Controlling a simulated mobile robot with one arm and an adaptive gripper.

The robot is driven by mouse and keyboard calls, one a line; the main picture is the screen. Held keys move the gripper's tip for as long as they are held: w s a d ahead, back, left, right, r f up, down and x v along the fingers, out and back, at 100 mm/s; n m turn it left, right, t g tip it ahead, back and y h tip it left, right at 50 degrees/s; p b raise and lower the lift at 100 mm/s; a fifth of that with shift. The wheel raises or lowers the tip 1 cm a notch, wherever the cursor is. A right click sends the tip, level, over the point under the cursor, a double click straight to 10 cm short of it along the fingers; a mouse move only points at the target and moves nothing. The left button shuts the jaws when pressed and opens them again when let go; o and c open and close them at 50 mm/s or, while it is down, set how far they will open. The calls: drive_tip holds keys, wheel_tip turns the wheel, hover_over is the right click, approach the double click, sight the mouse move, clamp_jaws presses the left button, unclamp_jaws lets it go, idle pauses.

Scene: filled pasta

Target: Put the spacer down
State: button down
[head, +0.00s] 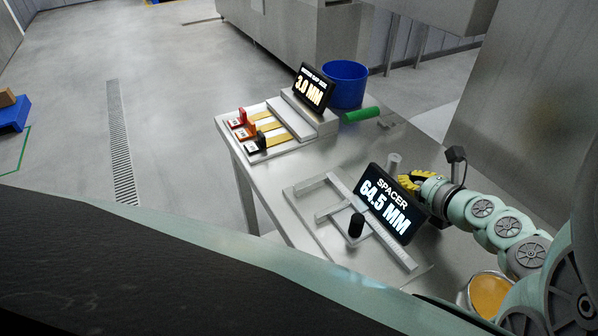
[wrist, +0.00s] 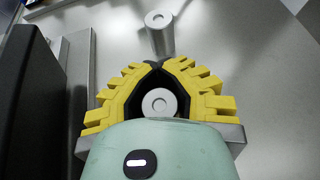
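In the wrist view, a light grey round spacer (wrist: 158,102) with a small centre hole sits between the black-lined yellow fingers of my gripper (wrist: 156,66). The fingers curve around it and their tips come together beyond it. I see its top end; how high its base is above the table, I cannot tell. In the head view, my gripper (head: 404,182) is low over the table behind the display reading "SPACER 64.5 MM" (head: 382,205), and the held spacer is hidden. A similar grey cylinder (wrist: 159,32) stands upright just beyond the fingertips; the head view shows it too (head: 394,161).
Further back are a slotted block with coloured tags (head: 266,128), a "3.0 MM" display (head: 313,88), a green cylinder (head: 361,114) and a blue bin (head: 346,82). An orange-topped round container (head: 490,295) is nearer.

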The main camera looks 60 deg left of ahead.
drive_tip(key=shift+f+b, duration=0.2)
drive_tip(key=shift+b, duration=0.1)
drive_tip(key=c, duration=1.1)
unclamp_jaws()
drive_tip(key=shift+r, duration=0.1)
drive_tip(key=shift+c, duration=0.2)
